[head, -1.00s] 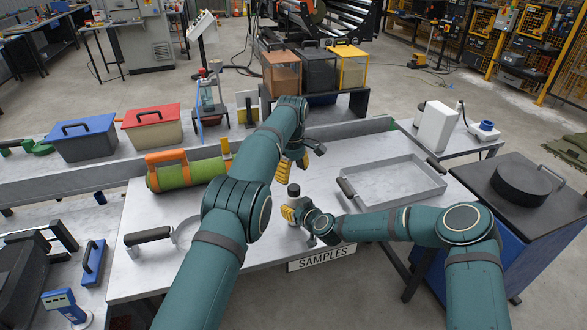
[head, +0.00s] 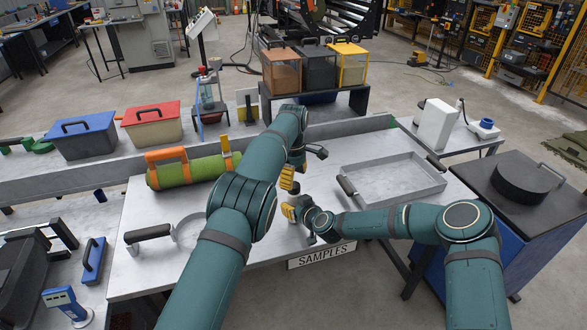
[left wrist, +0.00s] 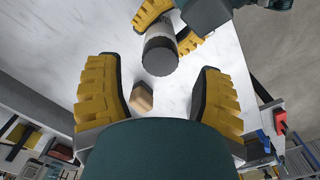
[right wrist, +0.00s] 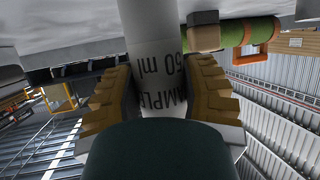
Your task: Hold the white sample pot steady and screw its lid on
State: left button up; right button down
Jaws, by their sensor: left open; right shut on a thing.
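The white sample pot (right wrist: 160,62), printed with "SAMPLE" and "50 ml", is between the fingers of my right gripper (head: 290,210), which is shut on its body. In the left wrist view its dark grey lid end (left wrist: 161,58) faces the camera. I cannot tell how tightly the lid sits. My left gripper (head: 289,178) is open, its two yellow fingers spread on either side of the lid end and apart from it.
A small tan block (left wrist: 141,98) is close by the pot. A green turf roll (head: 195,170) with orange bands lies to the left. A shallow metal tray (head: 395,180) stands to the right, and a black-handled ring (head: 150,235) lies front left.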

aim_at(294, 185)
pick_arm(q)
jog(key=shift+f, duration=2)
grip_shut()
jog(key=m, duration=0.4)
jog(key=shift+m, duration=0.4)
jog(key=m, duration=0.3)
jog(key=shift+m, duration=0.4)
jog(key=m, duration=0.3)
jog(key=shift+m, duration=0.3)
jog(key=m, duration=0.4)
